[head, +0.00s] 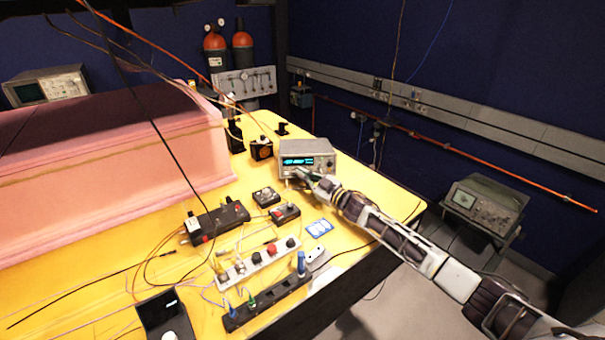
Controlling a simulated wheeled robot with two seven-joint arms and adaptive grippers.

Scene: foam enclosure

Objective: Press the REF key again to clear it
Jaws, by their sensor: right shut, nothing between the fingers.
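The bench instrument (322,166) is a grey box with a lit cyan display (299,161), near the back right of the yellow table. My right gripper (299,174) is shut and empty, with its tips at the lower front of the instrument, below the display. Whether the tips touch a key cannot be told. The REF key is too small to make out or is hidden behind the gripper. My left gripper is not in view.
Small black boxes (266,196) and a blue-and-white card (319,228) lie in front of the instrument. A power strip (268,302) and loose cables are nearer. Pink foam (100,150) fills the left. Floor lies beyond the table's right edge.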

